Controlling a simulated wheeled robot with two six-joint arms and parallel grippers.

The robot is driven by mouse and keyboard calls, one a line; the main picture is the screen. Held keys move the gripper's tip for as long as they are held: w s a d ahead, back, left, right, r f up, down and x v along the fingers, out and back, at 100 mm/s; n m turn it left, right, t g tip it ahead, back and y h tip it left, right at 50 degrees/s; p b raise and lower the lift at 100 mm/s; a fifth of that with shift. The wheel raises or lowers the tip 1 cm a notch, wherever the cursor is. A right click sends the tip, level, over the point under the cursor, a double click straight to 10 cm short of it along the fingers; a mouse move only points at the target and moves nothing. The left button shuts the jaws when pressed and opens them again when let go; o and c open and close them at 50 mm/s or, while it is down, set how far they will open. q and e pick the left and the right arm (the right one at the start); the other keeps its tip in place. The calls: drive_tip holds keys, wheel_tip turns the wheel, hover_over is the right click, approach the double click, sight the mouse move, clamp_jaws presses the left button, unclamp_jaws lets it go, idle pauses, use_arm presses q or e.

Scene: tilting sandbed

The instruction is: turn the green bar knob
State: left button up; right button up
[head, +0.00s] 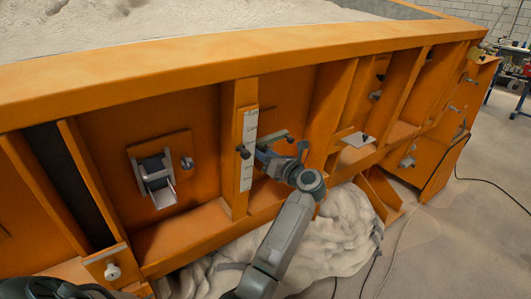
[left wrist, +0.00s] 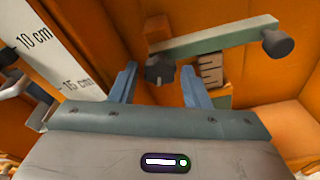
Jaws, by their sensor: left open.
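A green bar (head: 274,138) is mounted on the orange panel, just right of a white scale strip. In the left wrist view the green bar (left wrist: 215,39) runs slightly tilted across the top, with a dark round knob (left wrist: 278,44) at its right end. A dark lobed knob (left wrist: 160,68) sits below its left end. My left gripper (head: 264,153) is at the bar in the head view. In the left wrist view my left gripper (left wrist: 160,80) has its blue fingers apart, on either side of the lobed knob, with gaps showing. I cannot tell the remaining depth. My right gripper is not in view.
The white scale strip (left wrist: 58,45) stands close left of the fingers; a small scale plate (left wrist: 210,70) is behind the right finger. A metal latch (head: 156,178) is on the left panel. Sand (head: 335,235) is heaped below; floor at right is mostly clear.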

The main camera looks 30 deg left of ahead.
use_arm(q)
drive_tip(key=c, duration=0.7)
